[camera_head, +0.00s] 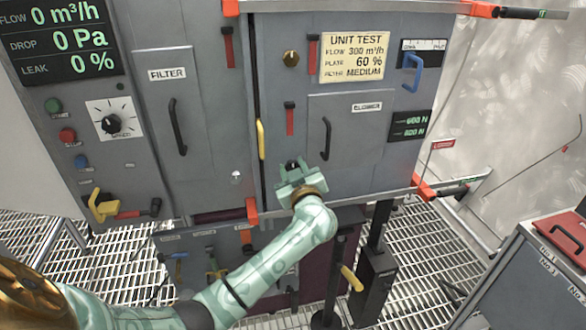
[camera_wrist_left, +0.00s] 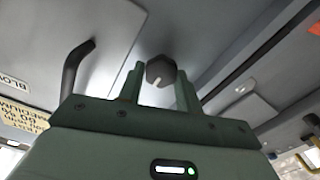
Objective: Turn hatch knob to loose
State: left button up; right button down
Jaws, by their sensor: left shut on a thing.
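The hatch knob is a small dark faceted knob with a pale mark, seen in the left wrist view (camera_wrist_left: 160,69). In the head view only its dark top shows above my left gripper, at the lower left of the blower hatch (camera_head: 347,110). My left gripper (camera_head: 296,175) is shut on the knob, with one finger on each side of it in the left wrist view (camera_wrist_left: 160,88). The blower hatch lies flat in its panel, with a black handle (camera_head: 326,139). My right gripper is in neither view.
A yellow handle (camera_head: 261,139) stands left of my left gripper. A red latch (camera_head: 290,119) sits above the knob. The filter door (camera_head: 172,107) is at the left. A grey cabinet (camera_head: 529,270) stands at the lower right, and grating covers the floor.

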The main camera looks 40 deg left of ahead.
pick_arm(q)
jog(key=n+p, duration=0.2)
jog(key=n, duration=0.1)
jog(key=shift+s, duration=0.1)
jog(key=n+p, duration=0.1)
jog(key=n, duration=0.3)
jog(key=shift+f+n+p, duration=0.15)
jog(key=shift+n+p, duration=0.2)
jog(key=shift+n, duration=0.05)
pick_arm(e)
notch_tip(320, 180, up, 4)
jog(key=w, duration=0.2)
pick_arm(q)
jog(key=shift+w+d+f+n+b, duration=0.2)
jog(key=shift+n+b, duration=1.15)
jog(key=shift+n, duration=3.3)
jog(key=shift+s+a+f+n+b, duration=0.2)
jog(key=shift+n+b, duration=1.2)
jog(key=shift+n, duration=3.2)
jog(key=shift+w+d+f+n+b, duration=0.25)
jog(key=shift+n+b, duration=1.1)
jog(key=shift+n, duration=3.3)
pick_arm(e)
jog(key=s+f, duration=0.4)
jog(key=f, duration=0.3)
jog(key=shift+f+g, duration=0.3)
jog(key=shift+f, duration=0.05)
pick_arm(q)
jog(key=shift+a, duration=0.1)
